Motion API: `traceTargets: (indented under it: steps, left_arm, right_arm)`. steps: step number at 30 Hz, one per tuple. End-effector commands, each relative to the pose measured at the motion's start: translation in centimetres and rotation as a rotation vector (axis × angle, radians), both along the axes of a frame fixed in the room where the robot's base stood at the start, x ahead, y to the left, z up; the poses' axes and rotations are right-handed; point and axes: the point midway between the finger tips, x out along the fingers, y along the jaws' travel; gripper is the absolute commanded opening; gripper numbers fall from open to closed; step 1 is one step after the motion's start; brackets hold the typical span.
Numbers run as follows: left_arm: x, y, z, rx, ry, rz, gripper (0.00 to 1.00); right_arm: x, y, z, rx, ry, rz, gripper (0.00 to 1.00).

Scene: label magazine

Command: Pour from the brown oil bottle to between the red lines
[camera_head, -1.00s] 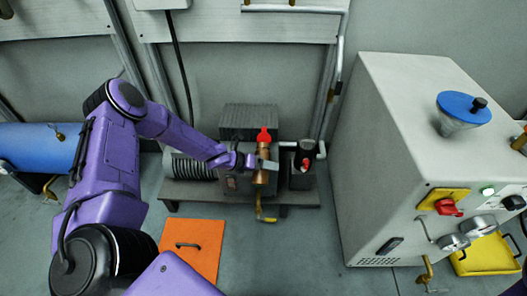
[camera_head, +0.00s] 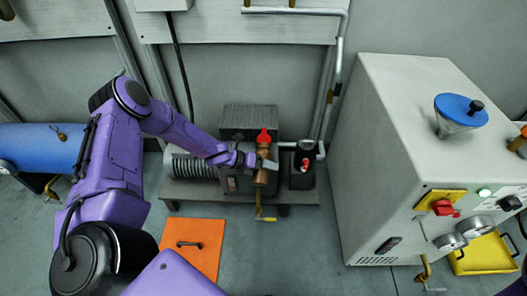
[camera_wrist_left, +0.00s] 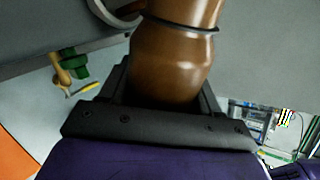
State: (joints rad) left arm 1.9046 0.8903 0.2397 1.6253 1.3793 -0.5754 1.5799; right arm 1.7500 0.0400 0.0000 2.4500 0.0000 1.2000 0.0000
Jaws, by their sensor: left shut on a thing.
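The brown oil bottle (camera_head: 263,152) is in my left gripper (camera_head: 264,164), at the grey pump unit in the middle of the head view. A red piece shows at the bottle's top end. In the left wrist view, the brown bottle (camera_wrist_left: 175,60) rises from between the dark jaws (camera_wrist_left: 165,100), with a dark ring around it. The jaws are shut on it. I cannot tell whether it is tilted or whether oil flows. The red lines cannot be made out. My right gripper is not in view.
The pump unit (camera_head: 250,122) stands on a low grey base. A black cylinder (camera_head: 304,152) with a red part is right of it. A large grey cabinet (camera_head: 385,150) stands at the right. An orange plate (camera_head: 205,261) lies on the floor in front. A blue tank (camera_head: 35,148) is at the left.

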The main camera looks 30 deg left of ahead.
Motion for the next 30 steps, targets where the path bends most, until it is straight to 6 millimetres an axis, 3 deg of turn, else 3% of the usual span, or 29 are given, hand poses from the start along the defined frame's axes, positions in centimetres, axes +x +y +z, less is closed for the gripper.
traceTargets:
  steps: [30]
  left_arm:
    - [-0.1, 0.0, 0.8, -0.039, 0.074, 0.000, 0.19]
  right_arm:
    - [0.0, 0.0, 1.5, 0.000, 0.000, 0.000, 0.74]
